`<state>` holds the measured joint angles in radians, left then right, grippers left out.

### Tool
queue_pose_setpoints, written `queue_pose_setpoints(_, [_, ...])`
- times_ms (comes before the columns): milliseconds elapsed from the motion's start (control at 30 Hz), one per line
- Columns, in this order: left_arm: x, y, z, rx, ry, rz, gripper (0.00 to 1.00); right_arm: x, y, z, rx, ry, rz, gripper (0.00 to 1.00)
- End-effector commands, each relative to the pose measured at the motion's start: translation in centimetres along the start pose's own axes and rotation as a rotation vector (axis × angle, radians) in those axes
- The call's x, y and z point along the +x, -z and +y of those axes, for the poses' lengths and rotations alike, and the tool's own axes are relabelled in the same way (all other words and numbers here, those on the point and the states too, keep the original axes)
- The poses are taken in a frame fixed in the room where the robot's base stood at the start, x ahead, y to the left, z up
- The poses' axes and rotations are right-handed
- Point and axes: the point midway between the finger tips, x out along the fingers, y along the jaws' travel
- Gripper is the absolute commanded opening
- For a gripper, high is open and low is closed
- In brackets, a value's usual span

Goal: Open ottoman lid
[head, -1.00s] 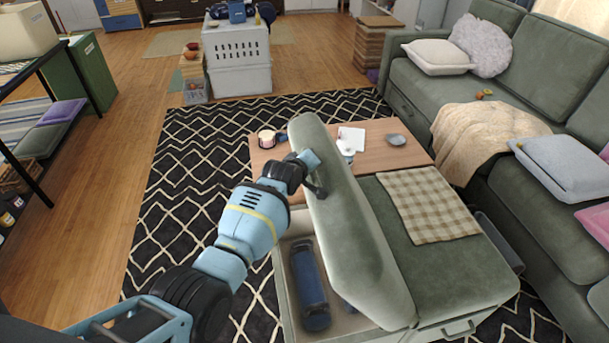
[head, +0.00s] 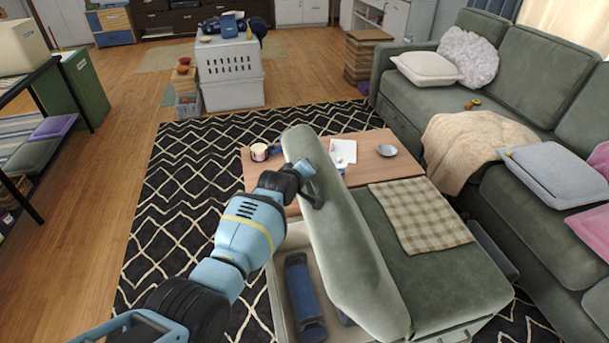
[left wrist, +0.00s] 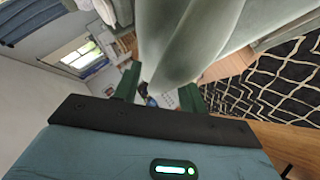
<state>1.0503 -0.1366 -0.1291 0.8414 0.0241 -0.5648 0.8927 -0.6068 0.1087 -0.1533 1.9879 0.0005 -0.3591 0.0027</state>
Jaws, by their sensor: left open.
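The ottoman lid (head: 340,235) is a green padded panel. It stands raised and steeply tilted over the open left section of the green ottoman (head: 425,265). My left gripper (head: 308,183) is at the lid's upper part, on its left side. In the left wrist view, the open fingers of the left gripper (left wrist: 160,92) are apart, with the lid (left wrist: 190,35) right in front of them. I cannot tell whether they touch it. A dark blue cylindrical item (head: 303,297) lies in the opened storage space. The right gripper is out of view.
A checked cloth (head: 420,215) lies on the ottoman's closed right section. A low wooden table (head: 360,165) behind holds a mug, papers and a bowl (head: 387,151). A green sofa (head: 535,200) stands on the right. Patterned rug (head: 190,200) is clear on the left.

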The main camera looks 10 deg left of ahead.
Motion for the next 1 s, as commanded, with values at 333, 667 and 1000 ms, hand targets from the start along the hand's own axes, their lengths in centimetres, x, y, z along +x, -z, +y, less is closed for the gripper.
queue_pose_setpoints(333, [-1.9, 0.3, 0.3, 0.001, -0.004, 0.004, 0.41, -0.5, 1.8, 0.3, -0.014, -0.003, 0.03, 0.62])
queue_pose_setpoints(667, [-6.2, 0.4, 0.5, 0.001, -0.006, 0.006, 0.41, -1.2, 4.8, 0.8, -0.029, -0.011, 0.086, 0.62])
queue_pose_setpoints(1000, [-7.8, 0.1, 0.0, 0.001, -0.001, 0.001, 0.41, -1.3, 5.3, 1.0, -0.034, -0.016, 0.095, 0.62])
